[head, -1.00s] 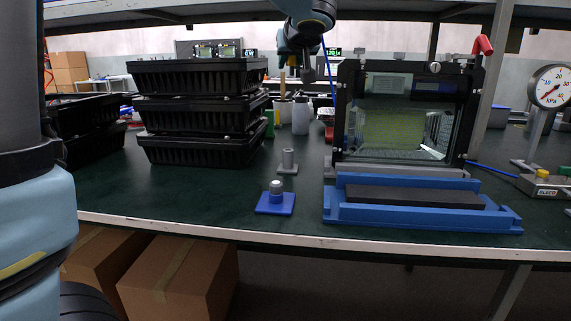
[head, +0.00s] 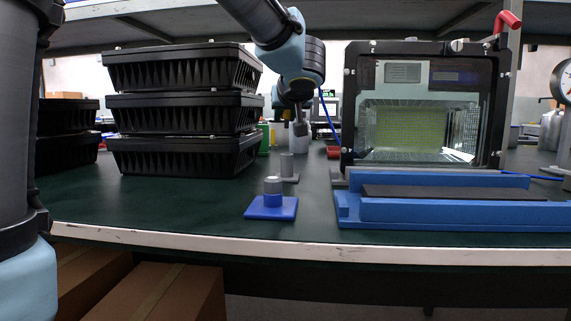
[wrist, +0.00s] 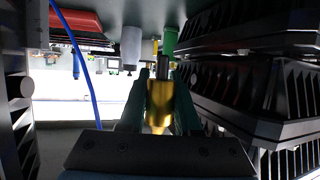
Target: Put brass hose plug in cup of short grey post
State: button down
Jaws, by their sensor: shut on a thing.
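The brass hose plug (wrist: 160,98) is between the two fingers of my gripper (wrist: 158,90) in the wrist view; its grey tip points away from the palm. In the head view my gripper (head: 290,115) hangs above and behind the short grey post (head: 287,167), clear of it; the plug is hard to make out there. This post is a plain grey cylinder on a grey base. The inside of its cup cannot be seen. A second post (head: 272,190), blue with a grey top on a blue base, stands nearer the front edge.
Black ribbed housings (head: 182,155) are stacked to the left. A glass-fronted housing (head: 425,125) and a blue cradle (head: 450,212) with a dark pad stand to the right. A blue cable (head: 327,112) hangs near the gripper. Bottles stand behind.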

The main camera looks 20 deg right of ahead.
notch_tip(320, 180, down, 8)
jog(key=b, duration=0.5)
jog(key=shift+f, duration=0.15)
jog(key=c, duration=0.6)
grip_release()
jog(key=shift+s+r, duration=0.2)
jog(key=shift+r, duration=0.1)
jog(key=p+v, duration=0.5)
jog(key=v, duration=0.6)
jog(key=shift+s, duration=0.25)
